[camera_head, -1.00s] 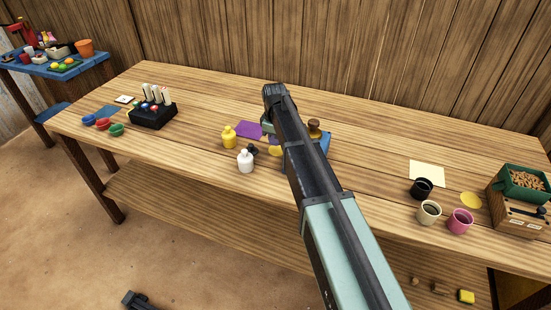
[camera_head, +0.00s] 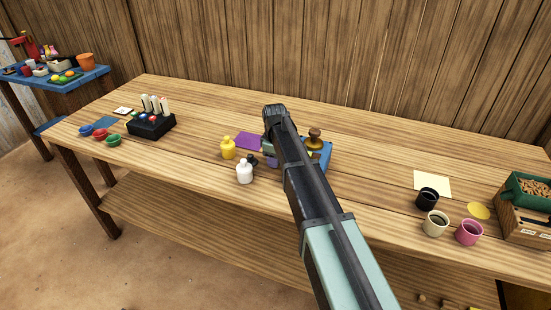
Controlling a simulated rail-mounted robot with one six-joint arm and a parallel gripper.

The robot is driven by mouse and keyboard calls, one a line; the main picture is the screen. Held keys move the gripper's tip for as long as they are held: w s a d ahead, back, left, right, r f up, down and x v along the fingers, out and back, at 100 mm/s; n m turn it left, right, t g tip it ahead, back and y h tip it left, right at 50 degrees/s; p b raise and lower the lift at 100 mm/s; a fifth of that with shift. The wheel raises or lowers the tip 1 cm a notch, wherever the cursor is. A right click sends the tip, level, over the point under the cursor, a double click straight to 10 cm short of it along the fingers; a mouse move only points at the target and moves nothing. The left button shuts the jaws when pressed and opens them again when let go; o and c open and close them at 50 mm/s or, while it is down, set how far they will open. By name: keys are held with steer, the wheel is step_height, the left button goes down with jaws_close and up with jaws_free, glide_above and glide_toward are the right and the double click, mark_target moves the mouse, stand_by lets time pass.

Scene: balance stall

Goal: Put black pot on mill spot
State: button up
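A small black pot (camera_head: 427,199) stands upright on the right part of the wooden table (camera_head: 370,200), with a handle-like part at its side. A wooden-topped brown thing that looks like a mill (camera_head: 315,139) stands at a blue mat (camera_head: 326,153), partly hidden by my arm. Which marking is the mill spot is not clear. The pot stands apart from my arm.
A cream cup (camera_head: 435,223) and a pink cup (camera_head: 469,232) stand close to the pot. A wooden box with a green tray (camera_head: 526,190) is at the right edge. Yellow (camera_head: 228,147) and white (camera_head: 245,171) bottles stand left of my arm. The table between arm and pot is clear.

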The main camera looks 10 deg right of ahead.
step_height(320, 180, up, 12)
steer(key=p, duration=1.2)
steer(key=shift+s+a+r, duration=0.15)
steer(key=shift+s+r, duration=0.05)
steer(key=shift+s, duration=0.1)
